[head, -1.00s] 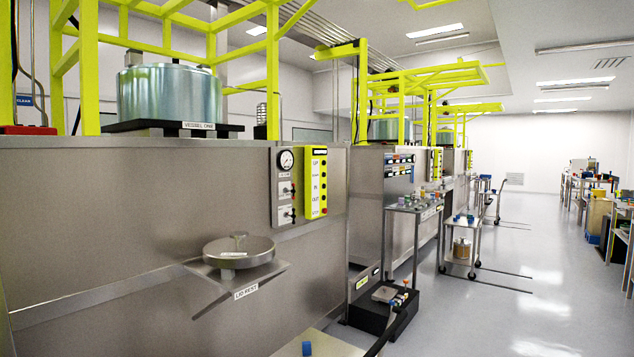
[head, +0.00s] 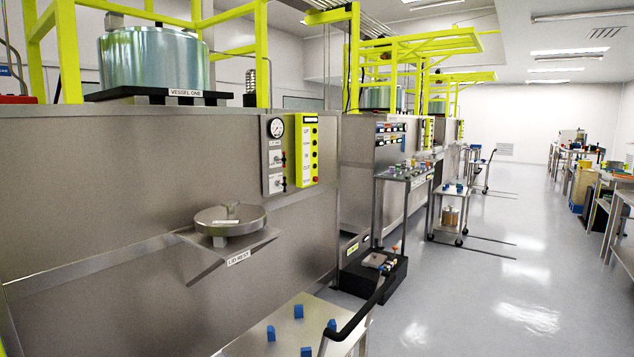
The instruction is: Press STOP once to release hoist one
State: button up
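The yellow hoist control pendant (head: 306,149) is mounted on the steel panel of vessel one, right of a grey plate with a round gauge (head: 276,128). It carries a column of small buttons, with a red button (head: 315,180) at the bottom; its lettering is too small to read here. The big metal vessel (head: 153,58) sits above a "VESSEL ONE" label inside a yellow frame. A round lid (head: 230,219) lies on the shelf marked "LID REST" (head: 243,251). My gripper is not in view.
A steel cart top (head: 265,318) with several blue blocks and a black handle (head: 358,320) is at the bottom centre. A black box (head: 373,280) and a small table (head: 405,178) stand beyond. The floor on the right is clear, with benches (head: 605,185) along the far right.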

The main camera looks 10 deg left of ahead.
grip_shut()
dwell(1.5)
